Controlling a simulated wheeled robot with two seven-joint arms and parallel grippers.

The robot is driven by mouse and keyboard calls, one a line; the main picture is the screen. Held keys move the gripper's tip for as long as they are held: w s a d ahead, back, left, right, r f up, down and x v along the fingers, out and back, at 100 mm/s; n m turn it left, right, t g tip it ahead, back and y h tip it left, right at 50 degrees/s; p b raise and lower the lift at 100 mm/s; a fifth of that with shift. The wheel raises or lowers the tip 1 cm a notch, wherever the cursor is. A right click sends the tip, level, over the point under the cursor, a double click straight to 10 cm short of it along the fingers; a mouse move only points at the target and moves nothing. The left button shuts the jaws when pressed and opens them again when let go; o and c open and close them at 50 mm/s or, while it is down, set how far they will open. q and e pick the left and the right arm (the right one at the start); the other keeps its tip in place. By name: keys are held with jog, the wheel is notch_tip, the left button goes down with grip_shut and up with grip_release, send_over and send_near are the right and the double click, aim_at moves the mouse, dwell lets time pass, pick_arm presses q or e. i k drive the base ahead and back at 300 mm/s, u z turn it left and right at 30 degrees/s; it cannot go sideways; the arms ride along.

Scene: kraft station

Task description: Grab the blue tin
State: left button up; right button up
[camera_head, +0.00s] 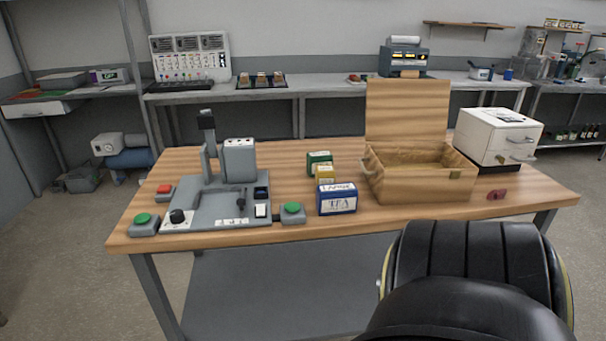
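Neither of my grippers shows in the head view. A black rounded part, seemingly mine, fills the lower right corner.
An open wooden box (420,185) with its lid raised stands right of the tins. A grey machine (215,207) with green buttons (292,208) stands left. A white drawer unit (497,138) and a small red object (496,195) are at the right. The table's front right is clear.

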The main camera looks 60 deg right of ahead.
aim_at(343, 203)
jog(key=z, duration=0.8)
jog(key=i, duration=1.05)
jog(key=z, duration=1.15)
